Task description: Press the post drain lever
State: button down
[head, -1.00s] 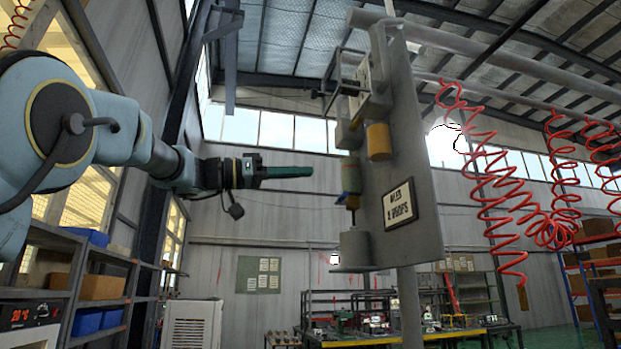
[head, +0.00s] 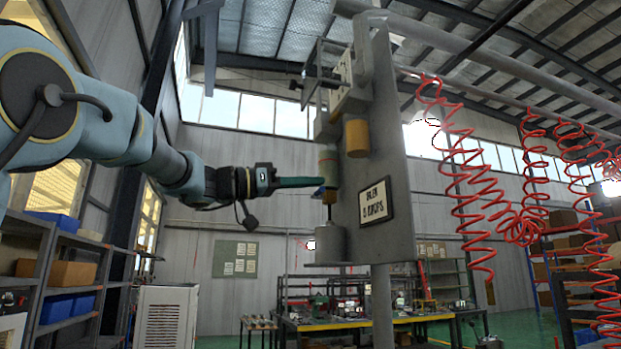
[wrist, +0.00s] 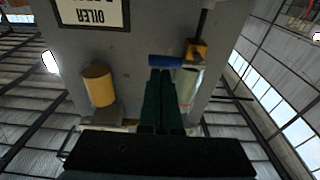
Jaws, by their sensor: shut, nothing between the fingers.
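The post's grey panel (head: 385,225) carries a slim clear-to-greenish bowl (head: 328,163) with an orange fitting (head: 329,198) under it. In the wrist view, turned upside down, a short blue bar (wrist: 165,61) sticks out sideways beside the orange fitting (wrist: 197,50); I take it for the drain lever. My gripper (head: 323,182) is shut, its dark green fingers level and pointing right at the bowl's lower end. In the wrist view my fingertips (wrist: 166,73) end right at the blue bar; I cannot tell whether they touch. In the head view the bar is not clearly visible.
A yellow cylinder (head: 356,138) hangs from the grey block higher on the panel. An oiler sign (head: 374,204) is fixed to the panel. A grey cup (head: 331,243) stands below the bowl. Red coiled hoses (head: 470,180) hang at the right.

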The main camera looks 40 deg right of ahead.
jog(key=shift+s+f+m+g+b, duration=0.1)
jog(key=shift+f+m+g+b, duration=0.3)
jog(key=shift+m, duration=0.8)
jog(key=shift+f+m+b, duration=0.6)
jog(key=shift+f+m, duration=0.05)
jog(key=shift+m, duration=0.55)
jog(key=w+f+m+b, duration=0.1)
jog(key=m, duration=0.3)
jog(key=w+f+m+y+b, duration=0.1)
jog(key=f+m, duration=0.1)
jog(key=m, duration=0.3)
jog(key=d+f+m+g+y+b, duration=0.1)
jog(key=m+b, duration=0.1)
jog(key=m, duration=0.2)
jog(key=shift+w+f+m, duration=0.2)
jog(key=shift+w+m, duration=0.2)
jog(key=shift+w+d, duration=0.1)
